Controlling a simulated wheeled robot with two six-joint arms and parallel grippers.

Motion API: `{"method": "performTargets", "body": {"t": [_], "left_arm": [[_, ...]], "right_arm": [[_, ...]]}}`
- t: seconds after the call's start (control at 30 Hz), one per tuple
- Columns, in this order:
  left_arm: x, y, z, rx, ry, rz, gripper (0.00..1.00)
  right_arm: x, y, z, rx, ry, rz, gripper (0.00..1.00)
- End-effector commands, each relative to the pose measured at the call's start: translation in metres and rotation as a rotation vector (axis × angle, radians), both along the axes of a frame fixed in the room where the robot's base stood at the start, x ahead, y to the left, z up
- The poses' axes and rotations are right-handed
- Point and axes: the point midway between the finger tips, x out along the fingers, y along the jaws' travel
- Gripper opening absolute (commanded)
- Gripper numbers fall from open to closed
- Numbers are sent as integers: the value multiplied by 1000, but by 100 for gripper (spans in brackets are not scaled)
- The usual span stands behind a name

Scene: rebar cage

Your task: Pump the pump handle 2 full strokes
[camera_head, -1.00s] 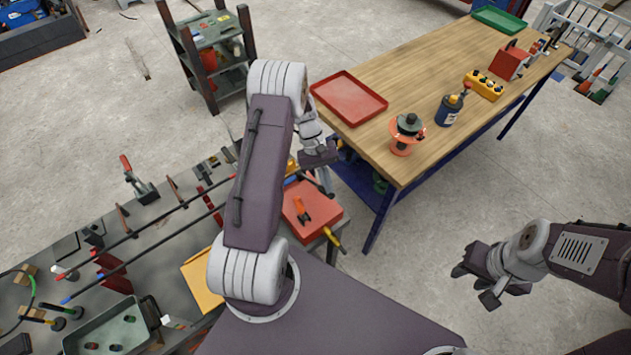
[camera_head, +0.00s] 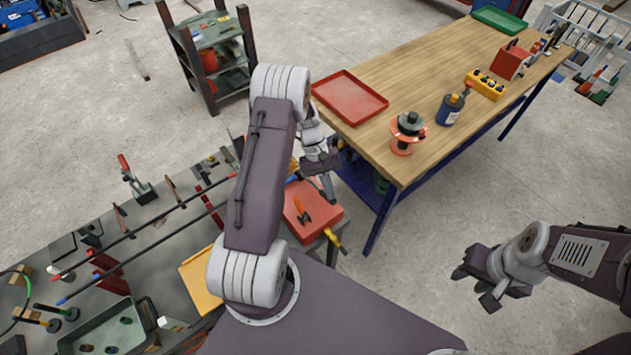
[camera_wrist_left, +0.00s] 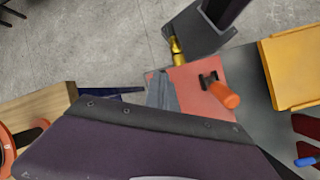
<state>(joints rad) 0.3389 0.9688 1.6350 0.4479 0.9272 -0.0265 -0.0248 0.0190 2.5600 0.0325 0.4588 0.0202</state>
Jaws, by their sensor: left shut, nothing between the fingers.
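A red boxy unit (camera_head: 328,211) sits at the right end of the grey bench and also shows in the wrist view (camera_wrist_left: 198,80). A short orange grip on a dark mount (camera_head: 302,208) stands on it; it also shows in the wrist view (camera_wrist_left: 222,95). A brass-yellow fitting (camera_head: 334,240) sticks out of its end. I cannot tell for certain which part is the pump handle. My left gripper (camera_head: 328,188) is shut and empty, pointing down beside the unit's far end. Its grey fingers (camera_wrist_left: 161,92) overlap the red top in the wrist view; contact is unclear. My right gripper (camera_head: 474,285) is open and empty over the floor.
The grey bench holds long dark rods (camera_head: 150,228), a yellow panel (camera_head: 202,280) and a grey tray (camera_head: 80,338). A wooden table (camera_head: 430,75) with a red tray (camera_head: 350,97) and an orange spool (camera_head: 404,148) stands to the right. Floor between table and right arm is clear.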

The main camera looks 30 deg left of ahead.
Motion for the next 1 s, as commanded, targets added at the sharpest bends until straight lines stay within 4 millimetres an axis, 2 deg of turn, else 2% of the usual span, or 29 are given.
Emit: {"method": "performTargets", "body": {"t": [0.27, 0.53, 0.87, 1.0], "left_arm": [[0, 0, -1, 1, -1, 0, 0], [-1, -2, -15, 1, -1, 0, 0], [-1, -3, -15, 2, -2, 1, 0], [-1, -4, -22, 2, -2, 1, 0]], "right_arm": [[0, 0, -1, 0, 0, 0, 38], [0, 0, -11, 0, 0, 0, 38], [0, 0, -10, 0, 0, 0, 38], [0, 0, -16, 0, 0, 0, 38]]}}
